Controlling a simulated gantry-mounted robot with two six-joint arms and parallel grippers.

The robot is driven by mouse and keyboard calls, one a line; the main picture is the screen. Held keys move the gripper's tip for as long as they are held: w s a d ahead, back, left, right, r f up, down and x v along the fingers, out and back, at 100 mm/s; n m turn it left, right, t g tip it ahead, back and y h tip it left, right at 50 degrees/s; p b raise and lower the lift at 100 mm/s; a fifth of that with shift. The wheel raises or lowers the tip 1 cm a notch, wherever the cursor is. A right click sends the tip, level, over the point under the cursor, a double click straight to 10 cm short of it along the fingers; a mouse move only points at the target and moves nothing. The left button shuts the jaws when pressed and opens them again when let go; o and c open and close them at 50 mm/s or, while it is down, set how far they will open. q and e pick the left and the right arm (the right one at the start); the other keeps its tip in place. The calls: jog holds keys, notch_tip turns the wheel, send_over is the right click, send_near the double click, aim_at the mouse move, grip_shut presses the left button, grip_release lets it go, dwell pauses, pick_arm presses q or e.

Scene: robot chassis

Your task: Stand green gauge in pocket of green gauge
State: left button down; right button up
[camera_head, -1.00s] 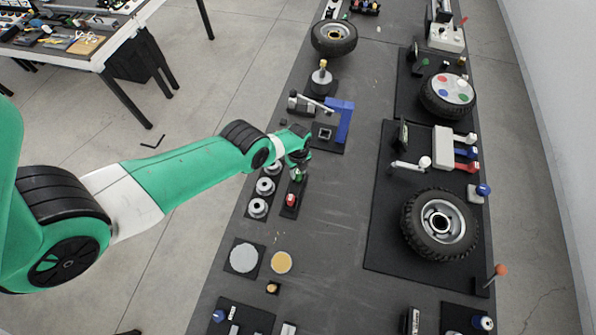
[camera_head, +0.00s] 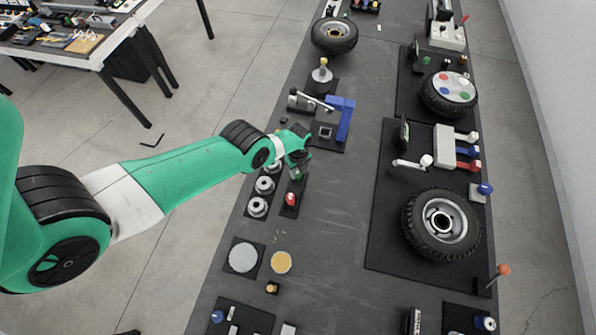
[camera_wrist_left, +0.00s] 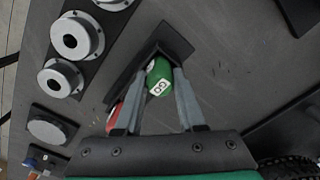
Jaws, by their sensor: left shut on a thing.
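The green gauge (camera_wrist_left: 159,76) shows its end with white "GO" lettering between the fingertips in the left wrist view. My left gripper (camera_head: 298,168) is shut on it, over the far end of a narrow dark holder (camera_head: 285,212). In the left wrist view the gripper (camera_wrist_left: 160,88) has one finger on each side of the gauge. The pocket under the gauge is hidden, so I cannot tell whether its lower end is inside. A red gauge (camera_head: 291,198) stands in the near part of the same holder. My right gripper is not in view.
Grey metal rings (camera_head: 258,207) sit on a dark strip just left of the holder. A blue bracket (camera_head: 345,120) stands beyond it. A large wheel (camera_head: 440,224) lies on a mat to the right. The table between holder and mat is clear.

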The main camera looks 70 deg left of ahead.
pick_arm(q)
grip_release()
dwell(0.7)
dwell(0.3)
notch_tip(320, 180, up, 9)
jog(key=p, duration=0.9)
dwell(0.5)
